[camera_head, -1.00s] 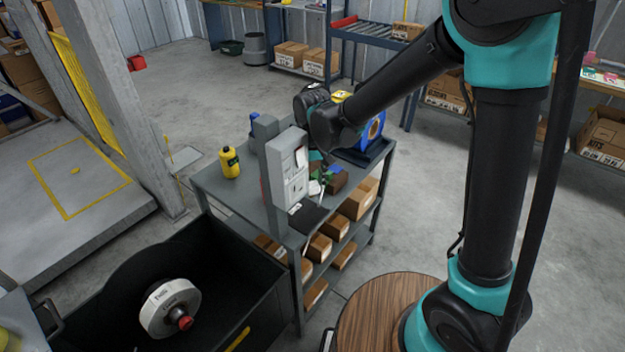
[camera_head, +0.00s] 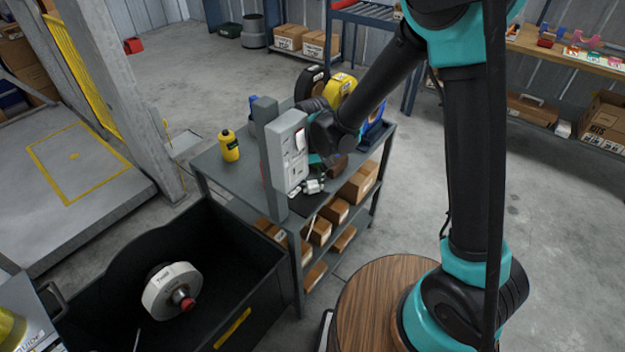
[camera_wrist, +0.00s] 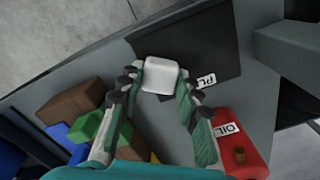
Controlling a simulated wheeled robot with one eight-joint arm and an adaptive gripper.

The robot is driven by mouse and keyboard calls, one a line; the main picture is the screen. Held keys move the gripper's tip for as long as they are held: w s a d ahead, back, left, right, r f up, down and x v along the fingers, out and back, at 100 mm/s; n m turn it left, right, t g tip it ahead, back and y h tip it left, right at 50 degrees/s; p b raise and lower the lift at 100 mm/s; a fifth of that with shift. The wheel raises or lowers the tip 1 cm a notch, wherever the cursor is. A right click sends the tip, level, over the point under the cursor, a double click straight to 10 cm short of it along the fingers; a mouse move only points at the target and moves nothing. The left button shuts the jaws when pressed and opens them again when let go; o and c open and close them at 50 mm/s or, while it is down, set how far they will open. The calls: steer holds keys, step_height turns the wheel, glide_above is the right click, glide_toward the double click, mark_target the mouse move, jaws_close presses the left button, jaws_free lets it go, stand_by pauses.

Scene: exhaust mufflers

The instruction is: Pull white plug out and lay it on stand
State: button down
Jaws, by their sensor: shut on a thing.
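The white plug (camera_wrist: 160,74) sits between the fingertips of my gripper (camera_wrist: 160,84) in the wrist view. My gripper is shut on it. In the head view small white and grey shapes (camera_head: 313,186) show at my gripper, in front of the grey socket box (camera_head: 287,150) on its post. The plug appears clear of the box. A dark pad (camera_wrist: 215,45) with a white label, partly covered and starting "PL", lies below the plug in the wrist view. I cannot tell whether the plug touches the pad. The pad lies on a grey stand (camera_head: 212,163).
A red container (camera_wrist: 238,150) labelled "OIL" is right of my gripper in the wrist view. Brown, green and blue blocks (camera_wrist: 88,123) lie at left. A yellow bottle (camera_head: 229,146) and yellow and blue reels (camera_head: 341,90) stand on the stand. A black bin (camera_head: 215,255) is nearby.

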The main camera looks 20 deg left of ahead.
steer(key=c, duration=1)
jaws_free()
steer(key=shift+r, duration=0.1)
step_height(320, 180, up, 12)
steer(key=w+d+f+m+t, duration=0.1)
steer(key=d+m+t, duration=0.15)
steer(key=d, duration=1.95)
steer(key=s+d+f+m+t, duration=0.1)
steer(key=s+d+f+m, duration=0.1)
steer(key=d, duration=0.5)
steer(key=s+d+f+m, duration=0.2)
steer(key=s+d, duration=0.3)
steer(key=d, duration=0.3)
steer(key=shift+s+f+t, duration=0.25)
steer(key=shift+s+t, duration=0.05)
steer(key=shift+t, duration=0.05)
